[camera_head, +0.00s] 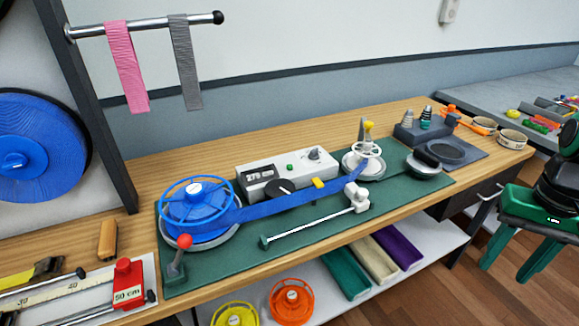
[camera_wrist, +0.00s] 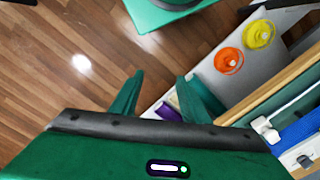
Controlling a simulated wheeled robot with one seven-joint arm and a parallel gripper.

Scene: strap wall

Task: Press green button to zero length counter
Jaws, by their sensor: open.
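The green button (camera_head: 290,167) is a small round button on top of the white counter box (camera_head: 318,160), which stands at the back of the green mat. The box's dark display (camera_head: 261,175) seems to read 270, with small characters after it. A black dial (camera_head: 280,189) is on the box's front. My gripper (camera_head: 508,270) is at the far right in the head view, off the bench's front edge and well away from the button. Its green fingers also show in the wrist view (camera_wrist: 160,90), apart with nothing between them. The button is not visible in the wrist view.
A blue strap (camera_head: 275,211) runs from a blue reel (camera_head: 196,201) past the box's front to a white spool (camera_head: 363,163). A red-knobbed lever (camera_head: 182,245) stands at front left. Pink (camera_head: 127,68) and grey straps (camera_head: 185,62) hang above. Wooden floor is clear below my gripper.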

